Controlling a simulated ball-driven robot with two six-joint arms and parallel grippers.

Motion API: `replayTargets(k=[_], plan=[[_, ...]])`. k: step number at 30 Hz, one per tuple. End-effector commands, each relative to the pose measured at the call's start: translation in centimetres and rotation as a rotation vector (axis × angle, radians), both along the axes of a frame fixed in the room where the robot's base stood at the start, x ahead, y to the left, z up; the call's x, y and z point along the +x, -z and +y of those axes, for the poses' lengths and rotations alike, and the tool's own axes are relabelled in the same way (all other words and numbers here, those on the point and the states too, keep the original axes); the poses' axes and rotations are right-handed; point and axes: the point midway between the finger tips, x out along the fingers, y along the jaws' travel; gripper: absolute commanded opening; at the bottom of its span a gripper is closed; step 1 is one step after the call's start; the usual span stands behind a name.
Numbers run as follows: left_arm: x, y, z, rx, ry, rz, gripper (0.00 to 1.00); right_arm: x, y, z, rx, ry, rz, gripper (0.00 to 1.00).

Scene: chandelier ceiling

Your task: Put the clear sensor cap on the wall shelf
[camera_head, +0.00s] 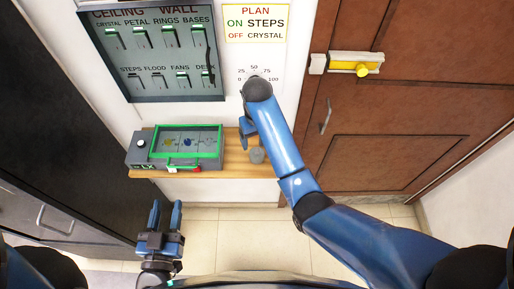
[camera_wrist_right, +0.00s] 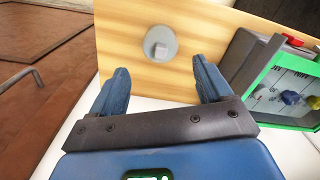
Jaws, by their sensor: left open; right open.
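A small round greyish disc with a raised knob, which looks like the clear sensor cap (camera_head: 257,155), lies on the right part of the wooden wall shelf (camera_head: 235,167). In the right wrist view the cap (camera_wrist_right: 162,43) sits on the bare wood of the shelf (camera_wrist_right: 125,60), ahead of the fingertips and between their lines. My right gripper (camera_head: 247,137) is open and empty, just above and left of the cap in the head view; its two blue fingers (camera_wrist_right: 161,68) show in the wrist view, apart from the cap. My left gripper (camera_head: 166,207) is open and empty, low in front of the shelf.
A grey box with a green-rimmed lid (camera_head: 184,140) takes up the left part of the shelf. A switch panel (camera_head: 155,60) hangs above. A brown door (camera_head: 420,100) with a yellow latch (camera_head: 362,69) stands right. Floor below is clear.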

Motion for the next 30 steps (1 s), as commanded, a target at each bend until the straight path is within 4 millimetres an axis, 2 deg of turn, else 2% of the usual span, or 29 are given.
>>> replayTargets(k=[1,3,9,25,30], plan=[[0.0,-1.0,0.0,0.000,0.000,0.001,0.43,0.1,-1.6,0.0,0.001,0.000,-0.002,0.79],[0.0,-1.7,0.0,0.000,0.000,-0.001,0.43,0.0,-2.8,0.0,0.001,0.000,-0.002,0.79],[0.0,-3.2,0.0,0.000,0.000,0.000,0.43,0.0,-4.2,0.0,-0.001,0.000,0.002,0.79],[0.0,-3.6,0.0,0.000,0.000,0.000,0.43,0.0,-4.6,0.0,0.000,0.000,0.001,0.79],[0.0,-3.3,0.0,0.000,0.000,0.000,0.43,0.1,-3.4,-0.3,0.013,0.006,-0.030,0.79]])
